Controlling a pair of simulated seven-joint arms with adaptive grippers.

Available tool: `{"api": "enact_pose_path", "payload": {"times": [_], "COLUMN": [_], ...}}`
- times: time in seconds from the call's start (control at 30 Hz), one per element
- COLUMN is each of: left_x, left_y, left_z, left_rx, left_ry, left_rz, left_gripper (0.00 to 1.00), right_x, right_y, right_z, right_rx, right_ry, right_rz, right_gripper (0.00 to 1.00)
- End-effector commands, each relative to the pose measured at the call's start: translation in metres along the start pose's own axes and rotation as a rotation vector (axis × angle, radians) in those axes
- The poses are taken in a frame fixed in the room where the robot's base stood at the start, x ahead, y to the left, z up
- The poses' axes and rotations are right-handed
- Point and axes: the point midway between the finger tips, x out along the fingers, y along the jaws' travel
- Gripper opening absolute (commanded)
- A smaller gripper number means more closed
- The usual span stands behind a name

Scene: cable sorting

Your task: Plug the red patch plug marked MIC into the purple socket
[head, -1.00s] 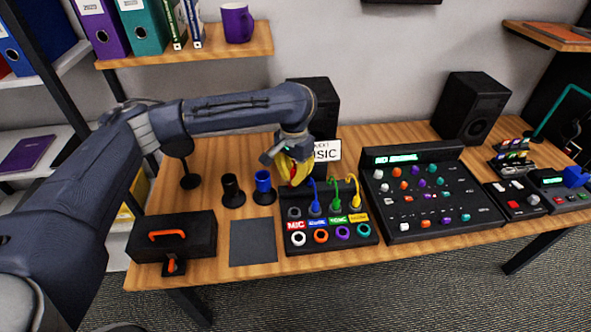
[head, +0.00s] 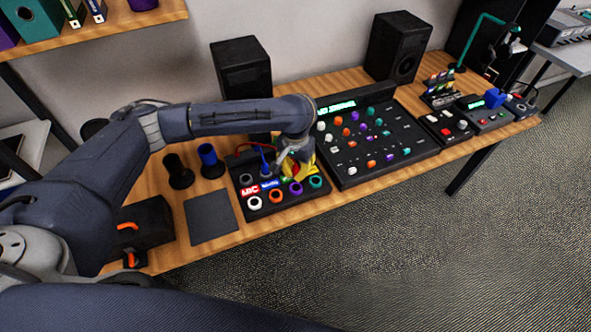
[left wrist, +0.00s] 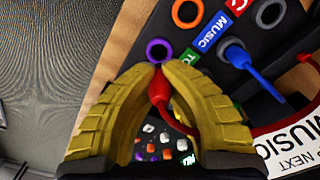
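My left gripper (head: 298,168) is over the right part of the black patch panel (head: 262,209). Its yellow fingers are closed around the red plug (left wrist: 160,88) in the left wrist view. The plug points at the purple socket (left wrist: 158,50), close to its ring; I cannot tell whether its tip has entered. The purple socket also shows in the head view (head: 296,188), just in front of the fingers. The red cable (head: 244,148) arches behind the panel. My right gripper is not in view.
A blue plug (left wrist: 236,54) stands in the panel beside the left gripper. Orange (head: 275,195), white (head: 254,203) and teal (head: 316,181) sockets line the front row. A mixer (head: 368,140) is to the right. Two cups stand left, behind a grey mat (head: 210,216).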

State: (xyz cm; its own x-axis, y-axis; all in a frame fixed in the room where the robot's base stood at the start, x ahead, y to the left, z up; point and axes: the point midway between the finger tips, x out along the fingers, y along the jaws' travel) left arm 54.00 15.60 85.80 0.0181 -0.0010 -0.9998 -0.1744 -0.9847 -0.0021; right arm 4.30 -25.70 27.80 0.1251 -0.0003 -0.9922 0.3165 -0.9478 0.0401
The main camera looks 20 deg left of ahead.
Motion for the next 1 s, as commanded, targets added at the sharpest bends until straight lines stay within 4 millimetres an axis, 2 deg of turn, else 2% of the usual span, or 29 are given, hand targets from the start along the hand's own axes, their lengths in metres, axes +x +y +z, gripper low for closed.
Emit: {"api": "enact_pose_path", "payload": {"times": [0.5,1.0], "left_x": [0.033,0.04], "left_y": [0.001,0.0], "left_z": [0.001,0.001], "left_rx": [0.0,0.001], "left_ry": [-0.002,0.0], "left_rz": [0.002,0.001], "left_gripper": [0.0,0.0], "right_x": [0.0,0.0], "right_y": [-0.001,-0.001], "right_z": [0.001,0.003], "right_rx": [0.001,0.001], "right_ry": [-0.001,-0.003], "right_rz": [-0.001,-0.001], "right_gripper": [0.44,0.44]}}
